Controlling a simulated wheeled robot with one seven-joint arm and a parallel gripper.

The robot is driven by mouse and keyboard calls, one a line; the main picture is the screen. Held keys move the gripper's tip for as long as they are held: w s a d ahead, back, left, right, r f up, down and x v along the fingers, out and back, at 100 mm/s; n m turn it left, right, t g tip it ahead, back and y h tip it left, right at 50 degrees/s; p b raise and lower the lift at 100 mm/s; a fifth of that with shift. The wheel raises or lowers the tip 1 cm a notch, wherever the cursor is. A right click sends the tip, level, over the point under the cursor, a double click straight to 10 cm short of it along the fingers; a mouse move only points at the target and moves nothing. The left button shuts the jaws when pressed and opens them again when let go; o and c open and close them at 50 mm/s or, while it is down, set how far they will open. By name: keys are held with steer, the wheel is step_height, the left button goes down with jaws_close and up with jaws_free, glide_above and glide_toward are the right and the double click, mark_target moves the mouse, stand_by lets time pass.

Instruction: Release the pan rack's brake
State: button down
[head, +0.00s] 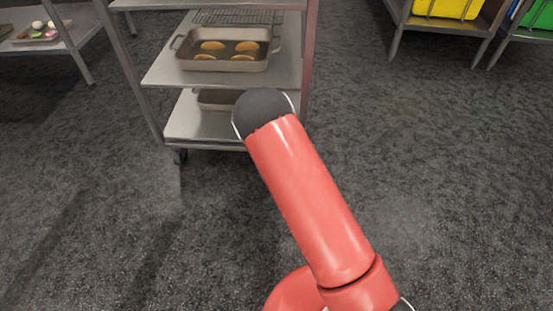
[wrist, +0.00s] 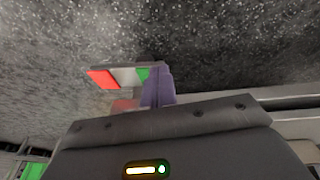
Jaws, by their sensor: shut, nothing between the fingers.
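The pan rack (head: 225,143) stands ahead in the head view, a metal frame with several shelves and a caster (head: 180,156) at its lower left corner. In the wrist view a small brake pedal (wrist: 122,75) shows a red end on the left, a grey middle and a green part on the right. My gripper (wrist: 155,80) is shut and empty, its purple-grey fingers at the pedal's green side. They overlap that side in the picture; I cannot tell whether they touch. In the head view my red arm hides the gripper and the rack's lower right corner.
A baking pan with several buns (head: 228,50) is on a rack shelf, and another pan (head: 216,99) is below it. A table (head: 60,48) stands at the left. Shelving with a yellow bin (head: 447,8) stands at the back right. The dark floor (head: 430,170) is clear.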

steer(key=shift+a+f+h+b, duration=0.3)
steer(key=shift+f+h+b, duration=0.05)
steer(key=shift+f+h, duration=0.2)
steer(key=shift+a+f+h+b, duration=0.3)
steer(key=shift+f+h, duration=0.15)
steer(key=shift+h, duration=0.1)
